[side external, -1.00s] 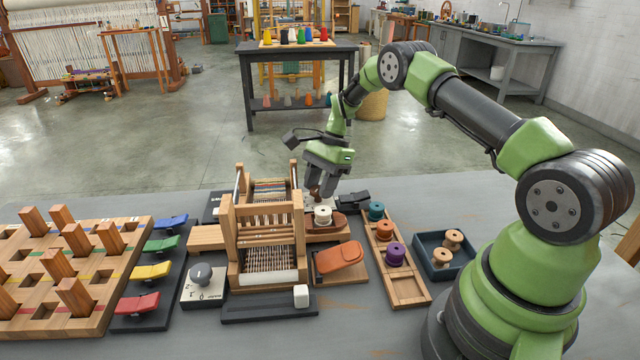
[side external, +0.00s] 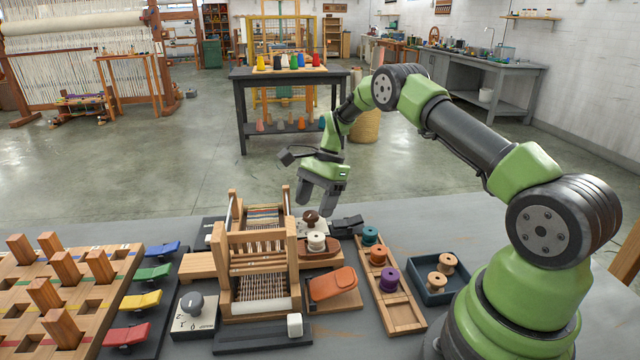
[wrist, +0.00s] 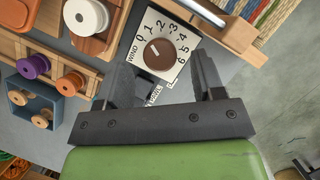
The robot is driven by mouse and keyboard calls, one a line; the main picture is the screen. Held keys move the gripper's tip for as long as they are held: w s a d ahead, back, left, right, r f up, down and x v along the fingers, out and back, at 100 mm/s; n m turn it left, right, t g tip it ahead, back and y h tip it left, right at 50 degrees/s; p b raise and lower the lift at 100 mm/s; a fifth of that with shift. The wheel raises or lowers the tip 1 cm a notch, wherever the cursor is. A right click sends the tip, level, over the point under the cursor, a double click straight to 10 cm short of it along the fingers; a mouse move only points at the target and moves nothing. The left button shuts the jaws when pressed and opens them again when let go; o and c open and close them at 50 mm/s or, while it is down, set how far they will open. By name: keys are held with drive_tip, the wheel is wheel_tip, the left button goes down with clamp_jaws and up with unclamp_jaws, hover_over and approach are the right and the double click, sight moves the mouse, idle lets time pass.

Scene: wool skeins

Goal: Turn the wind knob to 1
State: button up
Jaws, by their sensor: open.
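The wind knob (wrist: 157,52) is a round brown knob on a white dial plate (wrist: 178,73) lettered WIND, with numbers from 0 to 6 around it. A small pale mark shows on the knob's upper-left part in the wrist view, facing roughly the low numbers; I cannot tell exactly which one. In the side view the knob (side external: 311,216) stands behind the white spool, beside the loom. My gripper (side external: 316,205) is above the knob, pointing down, with its fingers apart and empty. In the wrist view the gripper (wrist: 160,65) has one finger on either side of the dial, clear of the knob.
The small wooden loom (side external: 262,255) is close to the dial. A white spool (side external: 316,241), an orange-brown pouch (side external: 333,284) and a spool rack (side external: 405,318) stand nearby. A grey knob (side external: 192,304) on another plate is at the front left.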

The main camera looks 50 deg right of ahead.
drive_tip(key=v, duration=0.8)
drive_tip(key=shift+r, duration=0.1)
drive_tip(key=s+a+r+n+t+h, duration=0.1)
drive_tip(key=s+a+r+n, duration=0.3)
drive_tip(key=r, duration=0.4)
drive_tip(key=s+a+r+n+t+h, duration=0.1)
drive_tip(key=s+a+r+n, duration=0.15)
drive_tip(key=a+r, duration=0.5)
drive_tip(key=s+a+r+n+t, duration=0.1)
drive_tip(key=s+a+n+t, duration=0.1)
drive_tip(key=s, duration=0.6)
drive_tip(key=s+a+n+t, duration=0.2)
drive_tip(key=s+a+n, duration=0.3)
drive_tip(key=s+n, duration=0.2)
drive_tip(key=shift+s+r+t+h, duration=0.3)
drive_tip(key=shift+s+r, duration=0.05)
drive_tip(key=shift+s, duration=0.9)
